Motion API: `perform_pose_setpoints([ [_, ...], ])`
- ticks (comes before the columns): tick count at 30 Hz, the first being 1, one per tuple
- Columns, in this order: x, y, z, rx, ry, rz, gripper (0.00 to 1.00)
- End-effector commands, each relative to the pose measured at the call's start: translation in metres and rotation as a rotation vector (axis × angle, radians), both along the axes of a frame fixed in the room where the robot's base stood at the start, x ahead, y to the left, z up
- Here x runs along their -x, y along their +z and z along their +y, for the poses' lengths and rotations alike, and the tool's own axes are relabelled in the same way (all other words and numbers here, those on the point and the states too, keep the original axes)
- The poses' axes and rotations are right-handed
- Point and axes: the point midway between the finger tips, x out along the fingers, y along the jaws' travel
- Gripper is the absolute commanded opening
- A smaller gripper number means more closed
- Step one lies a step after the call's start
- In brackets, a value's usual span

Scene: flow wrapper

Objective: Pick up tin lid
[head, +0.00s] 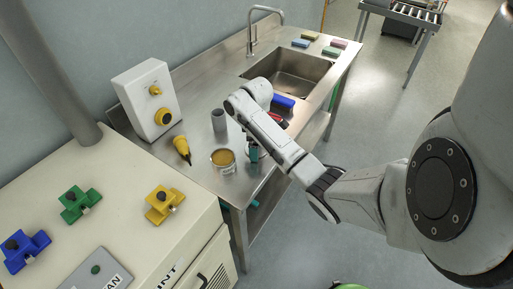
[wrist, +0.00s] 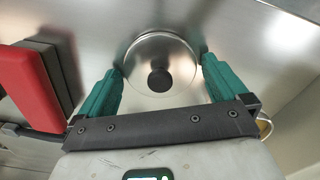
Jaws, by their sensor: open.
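The tin lid (wrist: 160,58) is a round, shiny metal disc with a dark knob in its middle. In the wrist view it lies on the steel surface, between and just ahead of my two green fingers. My gripper (wrist: 160,66) is open, with one finger on each side of the lid and nothing held. Whether the fingers touch the rim I cannot tell. In the head view my gripper (head: 252,153) is low over the front edge of the steel counter, largely hidden by my arm. I cannot make out the lid there.
An open tin (head: 222,160) with a tan filling stands beside my gripper, with a grey cylinder (head: 218,120) behind it. A red-handled tool (wrist: 32,88) lies close left of my fingers in the wrist view. A blue brush (head: 284,101) lies near the sink (head: 285,75).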

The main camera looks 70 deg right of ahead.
Motion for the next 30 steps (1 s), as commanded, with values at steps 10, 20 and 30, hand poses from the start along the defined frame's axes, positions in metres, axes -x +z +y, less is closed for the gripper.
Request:
perform_pose_setpoints([
  [10, -0.0002, 0.0003, 0.0001, 0.000, 0.000, 0.000, 0.77],
  [20, -0.0003, 0.0005, 0.0000, 0.000, 0.000, -0.001, 0.58],
  [30, -0.0057, 0.0090, 0.0022, 0.001, 0.002, -0.001, 0.58],
])
